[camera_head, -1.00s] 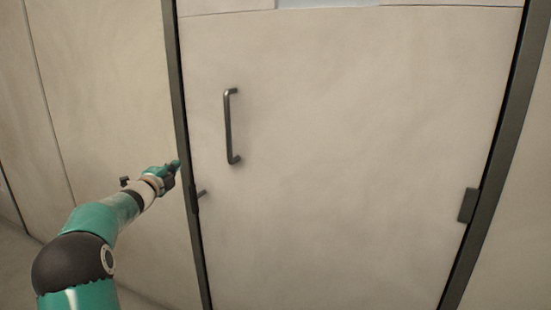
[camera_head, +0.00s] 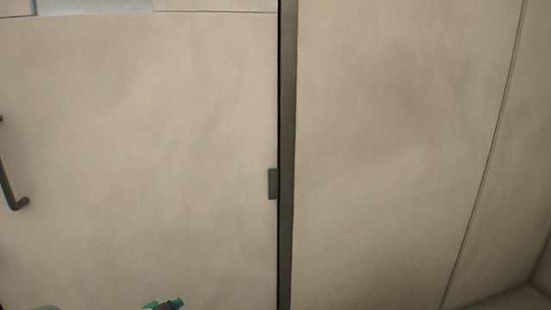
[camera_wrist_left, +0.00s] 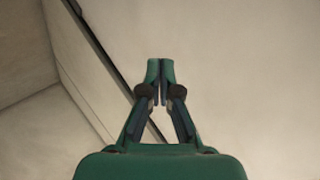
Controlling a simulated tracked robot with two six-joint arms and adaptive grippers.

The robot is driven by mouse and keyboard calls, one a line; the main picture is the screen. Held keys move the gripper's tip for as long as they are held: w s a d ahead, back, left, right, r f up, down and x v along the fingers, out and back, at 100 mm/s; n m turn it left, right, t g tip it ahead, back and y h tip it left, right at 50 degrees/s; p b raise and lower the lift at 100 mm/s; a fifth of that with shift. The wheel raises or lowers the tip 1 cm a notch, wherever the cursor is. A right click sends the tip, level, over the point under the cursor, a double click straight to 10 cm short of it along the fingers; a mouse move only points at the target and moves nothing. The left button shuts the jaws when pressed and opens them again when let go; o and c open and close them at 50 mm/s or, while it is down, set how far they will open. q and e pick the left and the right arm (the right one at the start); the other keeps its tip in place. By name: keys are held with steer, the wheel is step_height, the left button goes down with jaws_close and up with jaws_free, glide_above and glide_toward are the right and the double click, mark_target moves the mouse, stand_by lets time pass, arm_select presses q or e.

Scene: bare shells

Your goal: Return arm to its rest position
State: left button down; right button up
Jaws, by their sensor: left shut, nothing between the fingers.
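My left gripper (camera_head: 165,304) shows at the bottom edge of the head view, in front of the lower part of a beige door (camera_head: 140,150). Only its tip end is in the picture; most of the arm is cut off below. In the left wrist view the left gripper (camera_wrist_left: 160,68) has its two green fingertips together with nothing between them. It looks apart from the walls there. My right gripper is not in view.
The door has a dark bar handle (camera_head: 12,185) at the left edge and a dark hinge (camera_head: 272,184) beside the dark frame post (camera_head: 287,120). A plain beige wall (camera_head: 390,150) continues to the right, with a bit of floor (camera_head: 515,298) at bottom right.

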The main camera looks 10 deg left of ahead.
arm_select(q)
steer(key=s+d+f+n+g+h, duration=0.25)
steer(key=s+d+f, duration=0.25)
steer(key=d+f, duration=0.45)
steer(key=s+d+f+n+g, duration=0.2)
steer(key=s+d+f+g, duration=0.15)
steer(key=s+d, duration=0.45)
steer(key=s+d+f+n+g, duration=0.15)
steer(key=s+d+f, duration=0.35)
steer(key=s, duration=0.5)
steer(key=s+n+g, duration=0.4)
steer(key=s+n, duration=0.2)
steer(key=s, duration=0.5)
step_height(320, 180, up, 16)
steer(key=p, duration=1.6)
steer(key=shift+d, duration=0.45)
steer(key=shift+f, duration=0.1)
